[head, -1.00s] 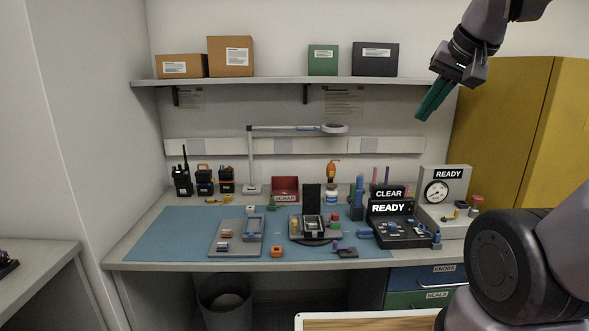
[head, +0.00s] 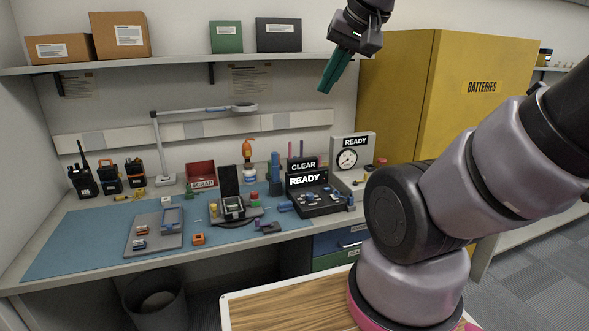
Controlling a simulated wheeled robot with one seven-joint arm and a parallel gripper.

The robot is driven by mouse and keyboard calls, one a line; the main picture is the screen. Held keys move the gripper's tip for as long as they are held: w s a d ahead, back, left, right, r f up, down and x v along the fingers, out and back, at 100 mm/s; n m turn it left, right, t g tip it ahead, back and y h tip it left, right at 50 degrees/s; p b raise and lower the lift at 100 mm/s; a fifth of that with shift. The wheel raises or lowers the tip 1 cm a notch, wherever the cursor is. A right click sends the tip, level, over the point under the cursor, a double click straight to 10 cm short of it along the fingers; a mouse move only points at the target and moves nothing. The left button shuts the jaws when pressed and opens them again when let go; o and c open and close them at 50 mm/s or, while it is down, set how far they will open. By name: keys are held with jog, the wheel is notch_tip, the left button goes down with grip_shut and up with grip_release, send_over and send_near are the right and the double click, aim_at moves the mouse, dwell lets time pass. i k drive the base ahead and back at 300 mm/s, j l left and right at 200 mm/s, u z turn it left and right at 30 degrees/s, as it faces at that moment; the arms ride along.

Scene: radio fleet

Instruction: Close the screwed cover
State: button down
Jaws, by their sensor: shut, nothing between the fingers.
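An opened unit (head: 233,208) sits on the blue mat near the middle of the bench. A dark flat panel (head: 228,180) stands upright at its back; it looks like a raised cover, but I cannot make out any screws. My gripper (head: 327,88), with teal fingers, hangs high in front of the wall, up and right of the unit and far from it. Its fingers are shut and hold nothing.
A black console (head: 318,200) with READY and CLEAR signs stands right of the unit. A grey tray (head: 150,243) with small parts lies left. Radios (head: 110,178), a lamp (head: 160,150) and a red SCRAP bin (head: 200,173) stand behind. A yellow cabinet (head: 440,85) stands right.

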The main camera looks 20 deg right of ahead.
aim_at(227, 175)
jog(key=i+j, duration=0.3)
jog(key=i, duration=0.15)
jog(key=i+j, duration=0.25)
jog(key=i, duration=0.2)
jog(key=j+u, duration=0.05)
